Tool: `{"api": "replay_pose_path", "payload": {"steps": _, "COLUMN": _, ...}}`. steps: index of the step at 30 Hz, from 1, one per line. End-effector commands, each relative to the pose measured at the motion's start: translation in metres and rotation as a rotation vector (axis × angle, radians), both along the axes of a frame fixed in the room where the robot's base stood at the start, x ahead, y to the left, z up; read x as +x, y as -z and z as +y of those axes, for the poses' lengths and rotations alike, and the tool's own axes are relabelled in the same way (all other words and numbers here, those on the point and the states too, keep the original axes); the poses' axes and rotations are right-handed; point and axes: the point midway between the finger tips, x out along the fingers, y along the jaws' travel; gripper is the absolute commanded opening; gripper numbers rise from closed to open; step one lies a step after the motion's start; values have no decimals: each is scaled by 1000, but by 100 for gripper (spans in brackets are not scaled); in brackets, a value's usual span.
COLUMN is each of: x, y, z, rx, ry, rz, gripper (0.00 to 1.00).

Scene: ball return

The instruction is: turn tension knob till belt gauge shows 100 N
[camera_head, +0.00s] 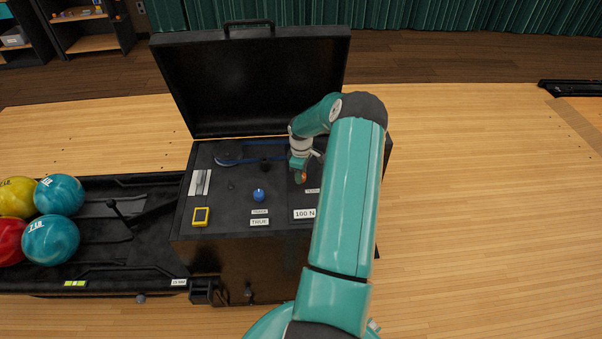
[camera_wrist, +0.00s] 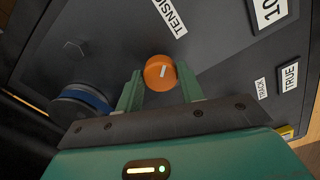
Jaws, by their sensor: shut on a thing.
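The orange tension knob (camera_wrist: 160,73) has a white pointer mark and stands on the dark panel (camera_head: 225,222) of the open machine. My gripper (camera_wrist: 160,88) has one green finger on each side of the knob and is shut on it. In the head view my gripper (camera_head: 300,172) reaches down to the panel's right part, partly covering the orange knob. A white plate reading "100 N" (camera_head: 304,214) lies nearer the front; the wrist view shows only part of it (camera_wrist: 268,12). A "TENSION" label (camera_wrist: 170,14) is beside the knob. The blue belt (camera_head: 262,142) runs from a dark pulley (camera_head: 229,157).
A blue round knob (camera_head: 258,195), a yellow device (camera_head: 201,216) and "TRACK" and "TRUE" plates (camera_head: 259,222) are left of my gripper. The raised black lid (camera_head: 255,85) stands behind. Several bowling balls (camera_head: 50,240) rest on the rack at left. The floor at right is clear.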

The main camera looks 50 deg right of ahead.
Motion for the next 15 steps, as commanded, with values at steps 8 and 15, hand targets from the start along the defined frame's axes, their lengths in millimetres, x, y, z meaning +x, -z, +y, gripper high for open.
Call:
{"api": "replay_pose_path", "payload": {"steps": 8, "x": -1, "y": -1, "z": -1, "rx": -2, "ry": 2, "rz": 0, "gripper": 51}}
{"api": "replay_pose_path", "payload": {"steps": 15, "x": 0, "y": 0, "z": -1, "rx": -1, "ry": 2, "rz": 1, "gripper": 59}}
